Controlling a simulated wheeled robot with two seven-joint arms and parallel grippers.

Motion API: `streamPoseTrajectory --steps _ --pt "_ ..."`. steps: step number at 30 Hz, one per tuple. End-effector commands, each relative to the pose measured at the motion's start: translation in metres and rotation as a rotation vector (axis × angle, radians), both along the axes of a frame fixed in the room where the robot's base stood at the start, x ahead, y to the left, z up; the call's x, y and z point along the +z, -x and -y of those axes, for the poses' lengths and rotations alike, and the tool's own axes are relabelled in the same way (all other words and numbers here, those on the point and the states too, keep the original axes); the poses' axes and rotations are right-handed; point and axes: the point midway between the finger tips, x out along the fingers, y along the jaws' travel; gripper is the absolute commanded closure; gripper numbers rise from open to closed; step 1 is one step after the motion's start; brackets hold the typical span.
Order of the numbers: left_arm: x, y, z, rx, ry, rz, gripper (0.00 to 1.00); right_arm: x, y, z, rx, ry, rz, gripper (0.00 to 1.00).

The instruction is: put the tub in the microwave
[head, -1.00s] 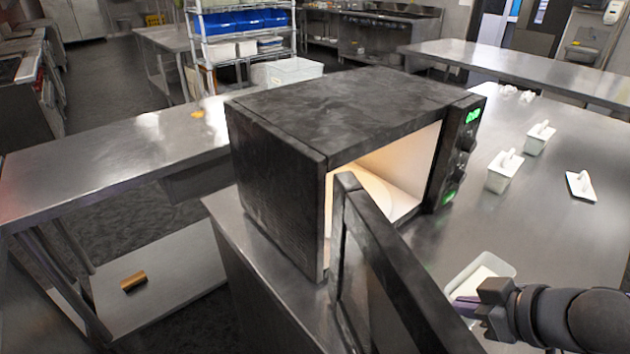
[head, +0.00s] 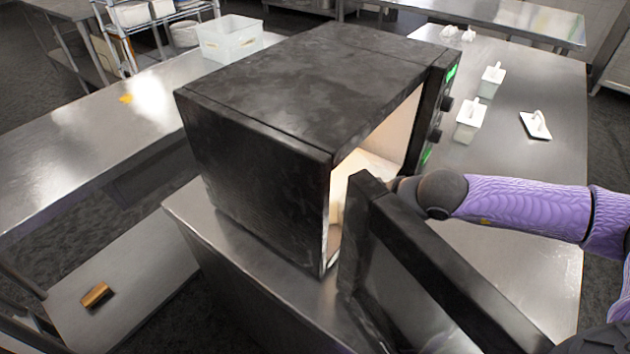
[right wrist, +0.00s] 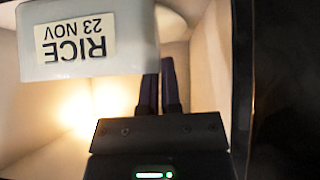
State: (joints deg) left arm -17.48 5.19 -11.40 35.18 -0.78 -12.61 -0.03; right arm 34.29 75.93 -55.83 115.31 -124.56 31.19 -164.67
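The tub (right wrist: 85,62) is pale, with a label reading RICE 23 NOV, upside down in the right wrist view. It is inside the lit microwave cavity. My right gripper (right wrist: 160,78) has its two fingers close together at the tub's edge, shut on its wall. In the head view my right arm reaches over the door into the opening, and the gripper is hidden. The black microwave (head: 270,90) stands on the counter with its door (head: 430,265) swung open. Whether the tub touches the cavity floor cannot be told. My left gripper is not in view.
Two white containers (head: 470,117) (head: 491,79) and a white lid-like piece (head: 536,124) lie on the steel counter (head: 510,200) right of the microwave. A translucent bin (head: 230,42) stands behind it. The open door stands in front of the cavity.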

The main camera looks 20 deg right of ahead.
Motion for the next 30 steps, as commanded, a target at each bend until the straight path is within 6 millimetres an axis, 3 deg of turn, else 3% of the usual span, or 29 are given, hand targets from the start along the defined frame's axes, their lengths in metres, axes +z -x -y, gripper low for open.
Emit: streamPoseTrajectory --steps 3,8,14,26,30 --pt "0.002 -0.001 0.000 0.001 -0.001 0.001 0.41 0.002 -0.024 -0.013 0.001 -0.003 0.004 1.00" --pt "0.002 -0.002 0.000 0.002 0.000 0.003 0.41 0.000 -0.041 -0.022 0.000 -0.001 0.002 1.00" --pt "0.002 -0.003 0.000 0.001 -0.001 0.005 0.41 0.001 -0.075 -0.041 0.001 -0.003 0.003 1.00" --pt "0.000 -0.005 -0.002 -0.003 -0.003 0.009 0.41 -0.010 -0.075 -0.041 0.000 0.000 0.000 1.00" --pt "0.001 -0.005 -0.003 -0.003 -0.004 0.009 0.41 -0.009 -0.075 -0.041 0.000 0.001 -0.001 0.68"
